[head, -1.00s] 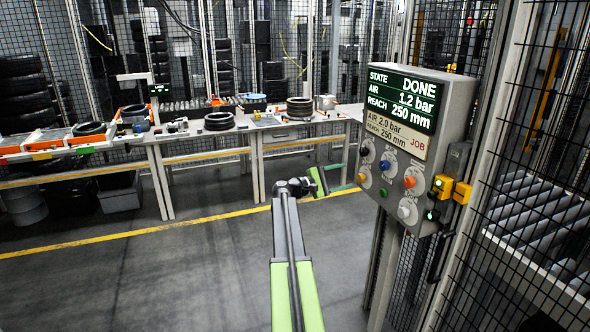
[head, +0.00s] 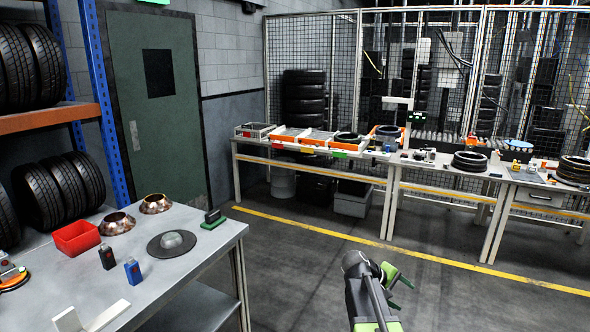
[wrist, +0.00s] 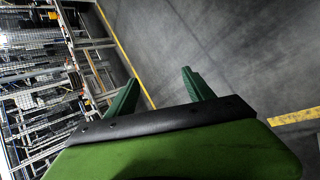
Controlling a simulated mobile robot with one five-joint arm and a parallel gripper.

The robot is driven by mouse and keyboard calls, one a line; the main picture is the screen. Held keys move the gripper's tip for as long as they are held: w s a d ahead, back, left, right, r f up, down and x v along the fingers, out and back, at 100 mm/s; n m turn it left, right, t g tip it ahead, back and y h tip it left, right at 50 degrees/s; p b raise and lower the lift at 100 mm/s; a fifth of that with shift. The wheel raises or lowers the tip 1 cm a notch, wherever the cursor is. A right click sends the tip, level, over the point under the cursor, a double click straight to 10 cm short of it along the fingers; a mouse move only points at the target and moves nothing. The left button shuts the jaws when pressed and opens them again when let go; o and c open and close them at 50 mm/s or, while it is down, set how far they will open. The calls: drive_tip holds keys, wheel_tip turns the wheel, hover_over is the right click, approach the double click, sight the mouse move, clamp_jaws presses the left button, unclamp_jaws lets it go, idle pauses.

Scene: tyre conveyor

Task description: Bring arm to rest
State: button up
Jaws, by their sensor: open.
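My arm reaches up from the bottom of the head view, with my gripper (head: 400,286) at its end. In the wrist view my gripper (wrist: 160,92) shows two green fingers held well apart, with nothing between them. Beyond the fingers are grey floor and a yellow floor line. My gripper is in free air and touches nothing that I can see.
At left, a metal table (head: 190,275) holds a red bin (head: 76,238), copper-coloured cones and small bottles. Behind it are a tyre rack (head: 60,117) and a green door (head: 160,110). A long workbench (head: 385,170) stands before the mesh fence. The floor between is clear.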

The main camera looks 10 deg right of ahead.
drive_tip(key=s+a+f+m+y, duration=0.2)
drive_tip(key=s+a+f+y, duration=0.2)
drive_tip(key=a, duration=0.8)
drive_tip(key=s+a+f+m+g+y, duration=0.1)
drive_tip(key=s+a+f+m+y, duration=0.1)
drive_tip(key=s+a+y, duration=0.3)
drive_tip(key=s+a+f, duration=0.1)
drive_tip(key=s+a, duration=0.2)
drive_tip(key=a, duration=0.4)
drive_tip(key=shift+a+f+y, duration=0.2)
drive_tip(key=shift+f+y, duration=0.1)
drive_tip(key=shift+f, duration=0.05)
drive_tip(key=shift+c, duration=0.2)
